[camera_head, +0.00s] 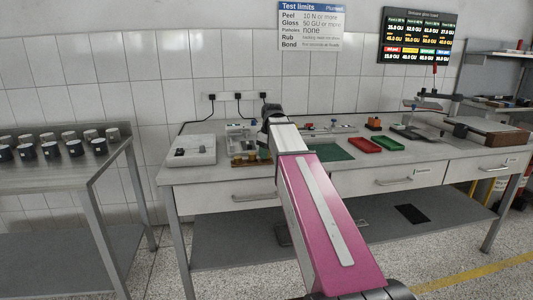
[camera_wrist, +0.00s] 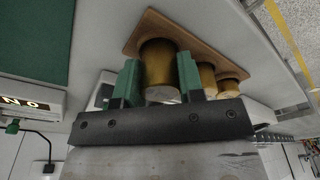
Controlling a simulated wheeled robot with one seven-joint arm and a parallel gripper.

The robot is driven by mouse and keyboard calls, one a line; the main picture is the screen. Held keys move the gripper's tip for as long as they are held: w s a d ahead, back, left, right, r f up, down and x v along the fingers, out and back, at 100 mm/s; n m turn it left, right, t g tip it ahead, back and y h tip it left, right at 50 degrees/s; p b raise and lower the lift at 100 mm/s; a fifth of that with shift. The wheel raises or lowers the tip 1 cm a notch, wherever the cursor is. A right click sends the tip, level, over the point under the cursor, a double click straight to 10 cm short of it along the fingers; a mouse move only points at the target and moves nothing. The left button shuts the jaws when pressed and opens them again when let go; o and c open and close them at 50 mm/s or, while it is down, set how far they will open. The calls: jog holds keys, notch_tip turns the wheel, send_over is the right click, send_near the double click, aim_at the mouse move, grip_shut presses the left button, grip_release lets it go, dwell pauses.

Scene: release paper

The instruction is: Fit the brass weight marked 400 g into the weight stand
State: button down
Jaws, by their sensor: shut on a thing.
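In the wrist view my gripper (camera_wrist: 158,82) has its two green fingers closed on the sides of a brass weight (camera_wrist: 158,62). The held weight is at one end of the brown wooden weight stand (camera_wrist: 150,20); I cannot tell whether it is seated in it or just above. Two more brass weights (camera_wrist: 207,76) (camera_wrist: 229,87) are in a row beside it along the stand. No mark is readable on any weight. In the head view the stand (camera_head: 250,163) is at the bench's front left, and my arm hides part of that area.
The white bench (camera_head: 225,180) carries a pale scale-like device (camera_head: 190,150) left of the stand. A green mat (camera_head: 335,151), a red tray (camera_head: 364,145) and a green tray (camera_head: 390,143) lie to the right. Several dark containers (camera_head: 52,150) stand on a separate left table.

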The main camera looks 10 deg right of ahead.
jog(key=c, duration=0.7)
grip_release()
jog(key=shift+c, duration=0.2)
notch_tip(320, 180, up, 12)
jog(key=s+d, duration=0.1)
jog(key=shift+s+d, duration=0.15)
